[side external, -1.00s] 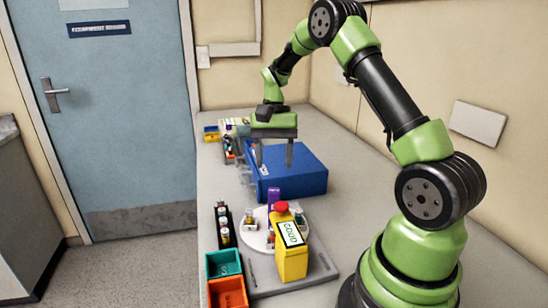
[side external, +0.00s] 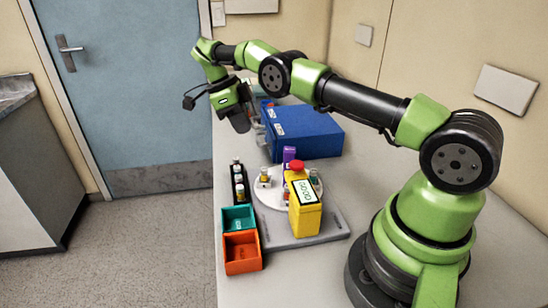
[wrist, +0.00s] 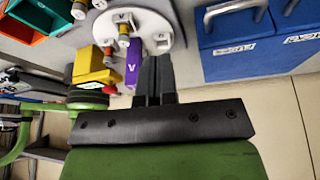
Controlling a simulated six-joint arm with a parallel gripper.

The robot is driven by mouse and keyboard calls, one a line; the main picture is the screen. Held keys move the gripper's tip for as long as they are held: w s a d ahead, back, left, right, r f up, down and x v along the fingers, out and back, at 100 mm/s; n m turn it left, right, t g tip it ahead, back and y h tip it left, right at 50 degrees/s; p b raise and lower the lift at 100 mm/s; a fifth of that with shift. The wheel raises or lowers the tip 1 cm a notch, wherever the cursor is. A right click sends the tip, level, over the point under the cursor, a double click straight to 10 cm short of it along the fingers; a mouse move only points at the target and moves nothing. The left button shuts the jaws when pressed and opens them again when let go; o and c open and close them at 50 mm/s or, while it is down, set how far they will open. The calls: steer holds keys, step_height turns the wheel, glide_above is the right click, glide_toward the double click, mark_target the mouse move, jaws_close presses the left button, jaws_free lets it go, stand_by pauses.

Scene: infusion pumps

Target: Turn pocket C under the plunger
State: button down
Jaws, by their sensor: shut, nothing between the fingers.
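A white turntable disc (side external: 272,199) lies on a grey base plate (side external: 325,229); it carries small pockets and several vials. In the wrist view the disc (wrist: 174,20) shows grey pocket blocks (wrist: 162,43); I cannot tell which is pocket C. A purple upright piece (side external: 289,154) stands by the disc, and it also shows in the wrist view (wrist: 132,65). I cannot make out the plunger. My gripper (wrist: 154,65) is shut and empty, its fingers pointing toward the disc in the wrist view. In the side view my gripper (side external: 238,119) is tilted beyond the disc, left of the blue box.
A blue drawer box (side external: 310,132) is behind. Teal (side external: 238,218) and orange (side external: 242,254) bins and a black vial rack (side external: 236,191) line the left edge.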

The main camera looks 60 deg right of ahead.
mark_target(279, 168)
steer(key=shift+m, duration=0.4)
steer(key=x, duration=1)
steer(key=shift+s+d, duration=0.25)
steer(key=shift+s, duration=0.15)
steer(key=shift+s+d, duration=0.35)
steer(key=shift+s, duration=0.25)
steer(key=shift+s+d, duration=0.35)
steer(key=shift+s, duration=0.3)
steer(key=shift+s+d+m+y, duration=0.15)
steer(key=shift+d+m, duration=0.15)
steer(key=shift+m, duration=0.3)
steer(key=shift+s+d+m+y, duration=0.2)
steer(key=shift+d+m, duration=0.1)
steer(key=shift+m, duration=0.3)
